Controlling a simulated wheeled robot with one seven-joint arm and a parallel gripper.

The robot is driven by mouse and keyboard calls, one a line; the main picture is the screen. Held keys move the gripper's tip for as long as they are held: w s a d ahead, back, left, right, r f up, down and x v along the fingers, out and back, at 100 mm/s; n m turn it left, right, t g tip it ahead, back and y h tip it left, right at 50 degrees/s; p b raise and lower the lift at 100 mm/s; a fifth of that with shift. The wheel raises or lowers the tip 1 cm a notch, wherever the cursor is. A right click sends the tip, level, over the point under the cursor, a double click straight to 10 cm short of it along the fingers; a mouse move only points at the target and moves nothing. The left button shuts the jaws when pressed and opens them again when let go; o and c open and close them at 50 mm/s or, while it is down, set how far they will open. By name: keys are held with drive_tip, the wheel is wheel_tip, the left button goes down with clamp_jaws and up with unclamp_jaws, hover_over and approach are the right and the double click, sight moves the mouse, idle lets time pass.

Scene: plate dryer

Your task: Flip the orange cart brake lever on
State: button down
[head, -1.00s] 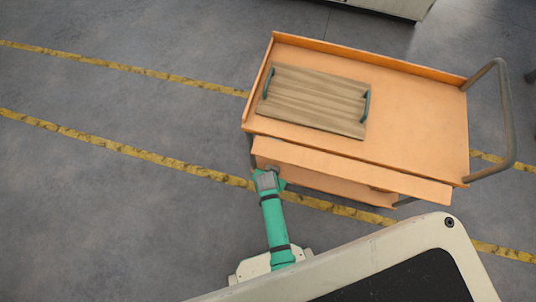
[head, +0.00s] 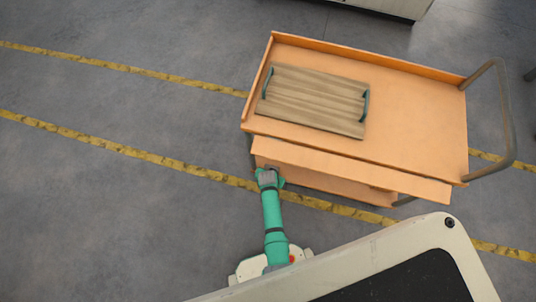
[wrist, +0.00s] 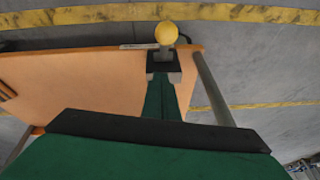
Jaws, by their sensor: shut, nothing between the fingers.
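The orange cart (head: 420,120) stands in front of me, with its long near side facing my arm. In the wrist view, a yellow ball knob (wrist: 166,33), apparently the brake lever's end, shows at the cart's edge (wrist: 70,70). My gripper (wrist: 163,78) is shut and empty, its green fingers together and pointing at the knob. A dark piece lies between the fingertips and the ball; I cannot tell whether they touch. In the head view the lever is hidden and my wrist (head: 269,179) is at the cart's near left corner.
A wooden board (head: 315,98) with two dark handles lies on the cart top. A grey push handle (head: 509,120) rises at the cart's right end. A grey post (wrist: 212,90) runs beside my fingers in the wrist view. Open floor with yellow lines (head: 120,150) lies to the left.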

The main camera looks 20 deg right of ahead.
drive_tip(key=shift+s+a+f, duration=1.05)
drive_tip(key=shift+s+a, duration=0.05)
drive_tip(key=shift+a, duration=0.05)
drive_tip(key=shift+s+a, duration=0.1)
drive_tip(key=shift+a, duration=0.05)
